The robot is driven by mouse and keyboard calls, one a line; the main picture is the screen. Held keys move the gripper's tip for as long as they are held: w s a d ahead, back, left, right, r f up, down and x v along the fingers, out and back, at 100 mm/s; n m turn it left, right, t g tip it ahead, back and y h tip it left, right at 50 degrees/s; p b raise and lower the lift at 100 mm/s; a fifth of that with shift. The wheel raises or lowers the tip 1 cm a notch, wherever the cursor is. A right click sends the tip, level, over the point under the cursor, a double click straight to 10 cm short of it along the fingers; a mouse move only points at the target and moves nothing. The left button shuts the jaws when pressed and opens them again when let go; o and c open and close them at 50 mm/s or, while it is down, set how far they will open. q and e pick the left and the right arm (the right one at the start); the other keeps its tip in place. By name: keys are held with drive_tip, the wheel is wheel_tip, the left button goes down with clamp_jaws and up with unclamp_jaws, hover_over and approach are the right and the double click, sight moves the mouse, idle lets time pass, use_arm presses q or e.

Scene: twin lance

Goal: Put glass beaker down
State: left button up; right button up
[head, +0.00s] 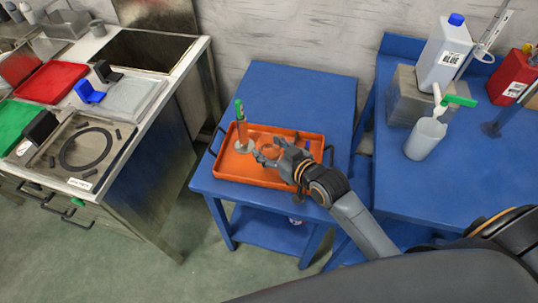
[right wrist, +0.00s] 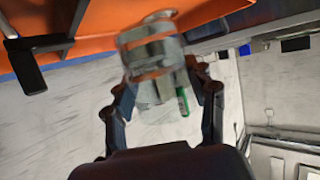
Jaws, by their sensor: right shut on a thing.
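My right gripper (head: 268,155) is over the orange tray (head: 228,166) on the blue cart. In the right wrist view its two fingers (right wrist: 160,90) are closed around the clear glass beaker (right wrist: 150,45). The beaker's outline is blurred, and the orange tray shows through and around it. In the head view the beaker is hard to make out at the fingers. I cannot tell whether its base touches the tray. A slim clear vessel with a green top (head: 240,122) stands at the tray's left, beside the gripper. My left gripper is not in view.
The blue cart (head: 290,90) is bare behind the tray. A steel sink counter (head: 150,100) with coloured trays is at the left.

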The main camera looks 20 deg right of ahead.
sight(269, 156)
drive_tip(key=shift+w+a+f, duration=0.1)
drive_tip(key=shift+w+f, duration=0.2)
drive_tip(key=shift+f, duration=1.5)
drive_tip(key=shift+f, duration=0.1)
drive_tip(key=o, duration=1.3)
drive_tip(key=v, duration=1.2)
drive_tip(key=shift+s, duration=0.15)
